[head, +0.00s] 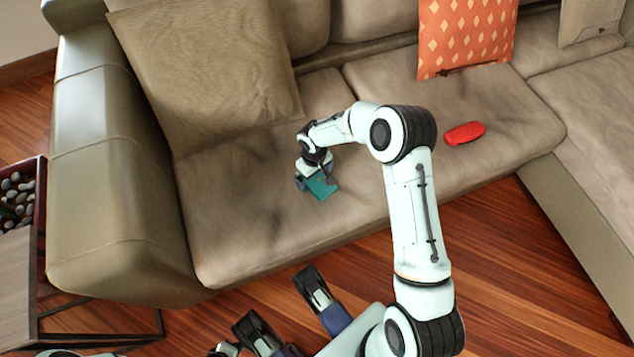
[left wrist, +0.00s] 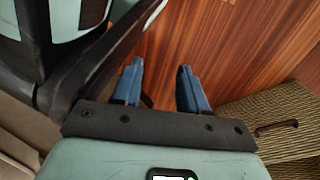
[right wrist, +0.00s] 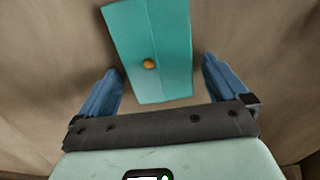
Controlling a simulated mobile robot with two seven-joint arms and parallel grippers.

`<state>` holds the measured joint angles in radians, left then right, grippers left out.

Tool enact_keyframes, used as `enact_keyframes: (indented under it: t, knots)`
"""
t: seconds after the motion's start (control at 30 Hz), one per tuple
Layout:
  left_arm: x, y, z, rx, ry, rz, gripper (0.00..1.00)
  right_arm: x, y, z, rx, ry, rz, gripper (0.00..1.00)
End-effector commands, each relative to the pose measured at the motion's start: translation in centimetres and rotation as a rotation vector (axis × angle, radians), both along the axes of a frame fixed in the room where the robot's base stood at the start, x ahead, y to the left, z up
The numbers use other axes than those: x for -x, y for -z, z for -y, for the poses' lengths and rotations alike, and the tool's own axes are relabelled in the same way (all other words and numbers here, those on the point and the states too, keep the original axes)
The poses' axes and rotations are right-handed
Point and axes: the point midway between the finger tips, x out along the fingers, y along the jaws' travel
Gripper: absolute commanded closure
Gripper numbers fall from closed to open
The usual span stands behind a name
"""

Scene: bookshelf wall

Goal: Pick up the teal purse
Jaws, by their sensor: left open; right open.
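The teal purse (head: 322,187) lies on the left seat cushion of the sofa, partly hidden by my right gripper in the head view. In the right wrist view the purse (right wrist: 150,50) is a flat teal rectangle with a round gold clasp. My right gripper (right wrist: 162,85) is open, with its blue fingers to either side of the purse's near end and gaps between. In the head view the right gripper (head: 316,180) is right over the purse. My left gripper (left wrist: 160,85) is open and empty above the wooden floor, away from the sofa.
The beige sofa seat (head: 240,230) is mostly clear around the purse. A red object (head: 464,133) lies on the cushion to the right. A large beige pillow (head: 205,75) and an orange patterned pillow (head: 466,35) lean at the back. A low table (head: 75,310) stands at left.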

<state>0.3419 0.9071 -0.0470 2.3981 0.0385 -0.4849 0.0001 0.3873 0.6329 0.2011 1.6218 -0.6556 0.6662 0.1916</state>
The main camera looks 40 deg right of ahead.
Motion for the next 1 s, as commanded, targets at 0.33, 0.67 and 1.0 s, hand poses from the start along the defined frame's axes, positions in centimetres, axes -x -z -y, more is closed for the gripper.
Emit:
enact_keyframes:
  t: [0.33,0.67,1.0]
  knots:
    - [0.0,0.0,0.0,0.000,0.000,-0.001,0.57,-0.1,0.0,0.0,0.000,0.000,0.002,0.46]
    - [-0.1,-0.1,0.0,0.000,0.001,0.002,0.57,-0.1,-0.2,0.0,0.000,0.000,0.003,0.57]
    - [-3.3,-3.0,0.5,-0.006,0.009,0.114,0.57,-0.2,-6.8,0.0,0.002,-0.001,0.009,0.57]
